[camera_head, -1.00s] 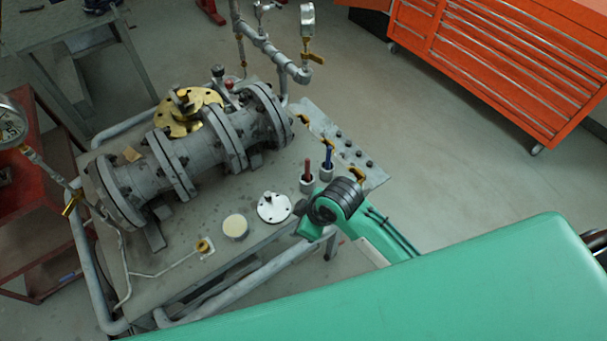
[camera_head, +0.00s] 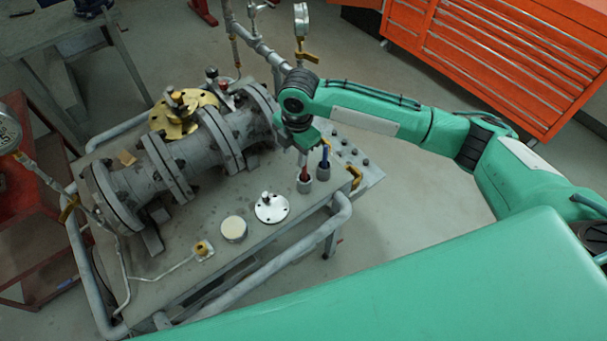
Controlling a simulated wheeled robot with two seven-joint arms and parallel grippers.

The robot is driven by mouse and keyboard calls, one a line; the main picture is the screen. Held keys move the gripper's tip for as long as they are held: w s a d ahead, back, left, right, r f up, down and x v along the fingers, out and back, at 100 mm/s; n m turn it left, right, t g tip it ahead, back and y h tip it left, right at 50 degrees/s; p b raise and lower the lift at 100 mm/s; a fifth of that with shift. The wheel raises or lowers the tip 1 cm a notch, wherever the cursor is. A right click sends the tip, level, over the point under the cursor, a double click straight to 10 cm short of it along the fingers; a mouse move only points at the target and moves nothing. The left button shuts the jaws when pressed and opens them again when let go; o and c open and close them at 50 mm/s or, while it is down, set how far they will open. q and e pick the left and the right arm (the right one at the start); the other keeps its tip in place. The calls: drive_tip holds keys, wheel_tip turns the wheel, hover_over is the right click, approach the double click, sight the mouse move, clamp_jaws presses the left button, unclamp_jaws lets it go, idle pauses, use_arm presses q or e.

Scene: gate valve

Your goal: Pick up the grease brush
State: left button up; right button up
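Two upright handled tools stand in small grey cups on the right part of the bench: a red-handled one (camera_head: 304,174) and a blue-handled one (camera_head: 325,156). I cannot tell by looks which is the grease brush; the bristle ends are hidden in the cups. My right gripper (camera_head: 303,156) points down directly above the red-handled tool, its fingers at or very near the handle's top. The fingers are small and partly hidden by the wrist, so I cannot tell whether they are open or touch the handle. My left gripper is not in view.
A flanged grey valve body (camera_head: 190,150) with a brass flange fills the bench's (camera_head: 180,262) back. A white flanged disc (camera_head: 271,209) and a round cream-topped tin (camera_head: 233,229) lie in front. Pipes with gauges rise behind. An orange tool cabinet (camera_head: 500,60) stands back right.

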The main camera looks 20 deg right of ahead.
sight(305, 170)
drive_tip(key=shift+n+h, duration=0.4)
drive_tip(key=w+d+r, duration=0.2)
drive_tip(key=shift+d, duration=0.4)
wheel_tip(305, 170, down, 8)
drive_tip(key=shift+f+p, duration=0.1)
drive_tip(key=shift+p, duration=0.9)
drive_tip(key=shift+f+p, duration=0.45)
wheel_tip(305, 170, down, 4)
drive_tip(key=shift+s+d+r+p, duration=0.15)
drive_tip(key=shift+r+p, duration=0.1)
drive_tip(key=shift+p, duration=0.5)
drive_tip(key=shift+f, duration=0.5)
clamp_jaws()
